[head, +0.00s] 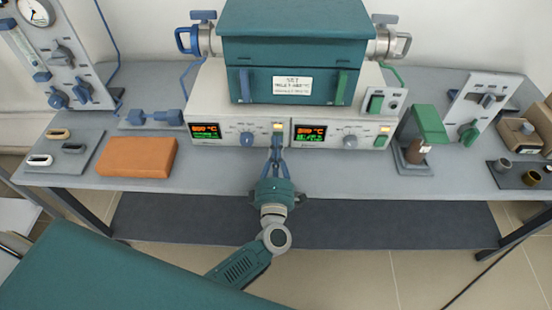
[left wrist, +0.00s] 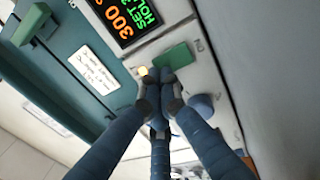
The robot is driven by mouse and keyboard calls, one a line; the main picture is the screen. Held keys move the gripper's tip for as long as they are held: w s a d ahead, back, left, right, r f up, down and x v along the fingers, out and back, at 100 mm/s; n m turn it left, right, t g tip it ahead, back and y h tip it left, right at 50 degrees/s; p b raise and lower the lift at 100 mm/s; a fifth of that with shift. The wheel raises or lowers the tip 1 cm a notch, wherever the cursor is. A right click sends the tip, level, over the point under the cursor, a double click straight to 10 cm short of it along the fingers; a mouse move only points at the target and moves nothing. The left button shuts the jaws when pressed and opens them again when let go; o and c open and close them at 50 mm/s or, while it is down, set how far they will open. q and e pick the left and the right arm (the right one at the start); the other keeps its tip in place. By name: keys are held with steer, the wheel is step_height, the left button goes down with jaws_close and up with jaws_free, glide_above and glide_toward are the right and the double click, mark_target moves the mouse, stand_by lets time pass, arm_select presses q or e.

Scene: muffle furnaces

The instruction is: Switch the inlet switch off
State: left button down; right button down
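The furnace controller has two front panels. On the left panel (head: 231,140) a small lamp (head: 278,128) glows yellow; it also shows in the left wrist view (left wrist: 143,71). Beside it in the left wrist view is a green switch (left wrist: 175,57), between the blue knob (left wrist: 201,104) and the lit display (left wrist: 128,15). My left gripper (head: 277,150) is at this switch, fingertips together (left wrist: 165,88). The tips cover part of the switch; whether they touch it I cannot tell. In the head view the gripper hides the switch. My right gripper is not in view.
The teal furnace (head: 330,50) stands on the controller. The right panel has a display (head: 311,134), a knob (head: 350,142) and a green switch (head: 380,141). An orange block (head: 137,157) lies left, a green-topped device (head: 428,127) right. Bare bench shows at the front.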

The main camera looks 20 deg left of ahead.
arm_select(q)
steer(key=shift+w+a, duration=0.1)
steer(key=shift+w, duration=0.25)
steer(key=shift+r, duration=0.1)
steer(key=p, duration=0.1)
steer(key=r+p, duration=0.1)
steer(key=shift+w+g+p, duration=0.25)
steer(key=shift+g+p, duration=0.05)
steer(key=shift+p, duration=0.1)
steer(key=shift+f+b, duration=0.4)
steer(key=shift+b, duration=0.1)
steer(key=shift+s, duration=0.1)
